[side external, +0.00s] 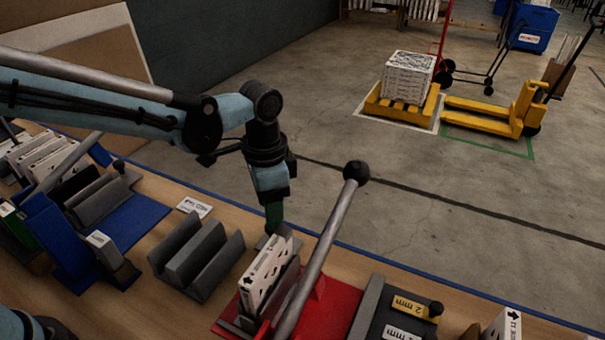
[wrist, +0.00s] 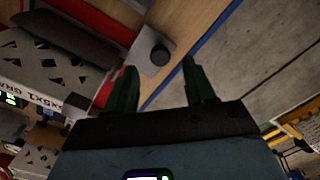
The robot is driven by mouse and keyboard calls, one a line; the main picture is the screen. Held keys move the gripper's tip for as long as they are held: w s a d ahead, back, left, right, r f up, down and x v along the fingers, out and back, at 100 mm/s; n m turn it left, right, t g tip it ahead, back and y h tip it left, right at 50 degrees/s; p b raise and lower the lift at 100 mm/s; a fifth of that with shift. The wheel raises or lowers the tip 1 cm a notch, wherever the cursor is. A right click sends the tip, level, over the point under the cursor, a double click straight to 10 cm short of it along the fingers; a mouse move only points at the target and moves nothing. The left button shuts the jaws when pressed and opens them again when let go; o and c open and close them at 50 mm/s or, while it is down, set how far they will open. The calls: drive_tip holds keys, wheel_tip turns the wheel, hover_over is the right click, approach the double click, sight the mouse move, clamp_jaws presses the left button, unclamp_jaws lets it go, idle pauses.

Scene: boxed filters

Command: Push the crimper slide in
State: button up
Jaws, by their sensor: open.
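The crimper has a red base (side external: 335,300) and a long lever with a black ball knob (side external: 356,172), raised and tilted. A white printed filter piece (side external: 262,275) stands in it, and its perforated face shows in the wrist view (wrist: 45,72). The slide is a light metal plate (wrist: 150,68) with a round black knob (wrist: 160,53), jutting from the crimper's side. My gripper (wrist: 160,72) has green fingers and is open. The knob lies ahead of the gap between the fingertips; contact is not visible. In the side view my gripper (side external: 273,222) points down behind the filter piece, close to the slide.
A grey slotted holder (side external: 195,258) stands left of the crimper, and a blue fixture (side external: 60,245) is further left. Dark blocks with a yellow 2 mm label (side external: 415,308) are at the right. A small white card (side external: 194,208) lies near the bench's blue edge.

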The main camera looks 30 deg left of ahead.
drive_tip(key=shift+f, duration=2)
clamp_jaws()
